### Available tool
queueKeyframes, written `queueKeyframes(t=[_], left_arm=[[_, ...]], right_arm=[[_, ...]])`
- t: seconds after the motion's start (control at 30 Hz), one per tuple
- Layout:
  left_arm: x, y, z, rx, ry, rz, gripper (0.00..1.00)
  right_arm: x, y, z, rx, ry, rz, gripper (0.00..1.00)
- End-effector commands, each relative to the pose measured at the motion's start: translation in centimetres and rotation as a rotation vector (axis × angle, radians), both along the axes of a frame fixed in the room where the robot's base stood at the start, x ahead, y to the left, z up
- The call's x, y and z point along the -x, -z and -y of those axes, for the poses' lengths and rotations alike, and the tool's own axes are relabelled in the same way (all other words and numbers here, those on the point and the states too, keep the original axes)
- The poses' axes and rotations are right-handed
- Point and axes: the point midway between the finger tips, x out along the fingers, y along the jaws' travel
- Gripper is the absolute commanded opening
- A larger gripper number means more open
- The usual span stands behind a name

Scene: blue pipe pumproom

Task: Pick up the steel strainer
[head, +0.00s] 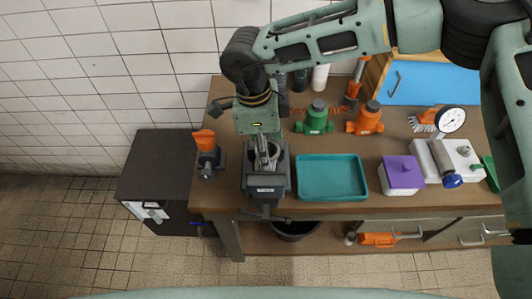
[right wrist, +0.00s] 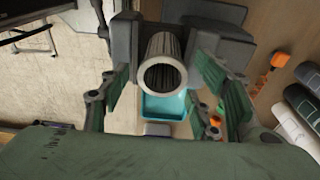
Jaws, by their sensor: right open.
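The steel strainer (right wrist: 164,66) is a ribbed metal cylinder with an open round end facing the right wrist camera. It sits between the dark jaws of the bench vise (head: 266,184); the vise also shows in the right wrist view (right wrist: 212,48). My right gripper (head: 265,148) points down above the vise, near its jaws. In the right wrist view its green-padded fingers (right wrist: 165,88) are open, one on each side of the strainer, with gaps visible. In the head view the gripper largely hides the strainer. My left gripper is not in view.
A teal tray (head: 331,178) lies right of the vise. An orange-topped tool (head: 206,152) stands left of it. Green (head: 315,120) and orange (head: 366,119) fittings stand behind the tray. A purple-topped box (head: 402,174) and a gauge unit (head: 450,122) are farther right.

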Motion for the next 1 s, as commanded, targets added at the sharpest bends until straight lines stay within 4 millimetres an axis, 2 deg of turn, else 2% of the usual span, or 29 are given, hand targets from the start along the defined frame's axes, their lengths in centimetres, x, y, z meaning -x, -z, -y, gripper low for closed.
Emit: queueKeyframes(t=[0.03, 0.2, 0.4, 0.93, 1.0], left_arm=[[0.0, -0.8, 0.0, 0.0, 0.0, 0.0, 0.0], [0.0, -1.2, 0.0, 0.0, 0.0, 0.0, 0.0], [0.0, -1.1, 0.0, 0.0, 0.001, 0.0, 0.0], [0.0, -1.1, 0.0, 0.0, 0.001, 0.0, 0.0], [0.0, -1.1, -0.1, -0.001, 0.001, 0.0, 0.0]], right_arm=[[0.0, 0.4, 0.1, 0.002, 0.0, -0.002, 0.57], [0.0, 1.9, 0.2, -0.001, 0.0, 0.001, 0.57], [0.0, 2.1, 0.2, -0.002, 0.001, 0.001, 0.57], [0.0, 2.0, 0.2, -0.002, 0.001, 0.001, 0.11], [0.0, 2.0, 0.2, -0.002, 0.001, 0.001, 0.11]])
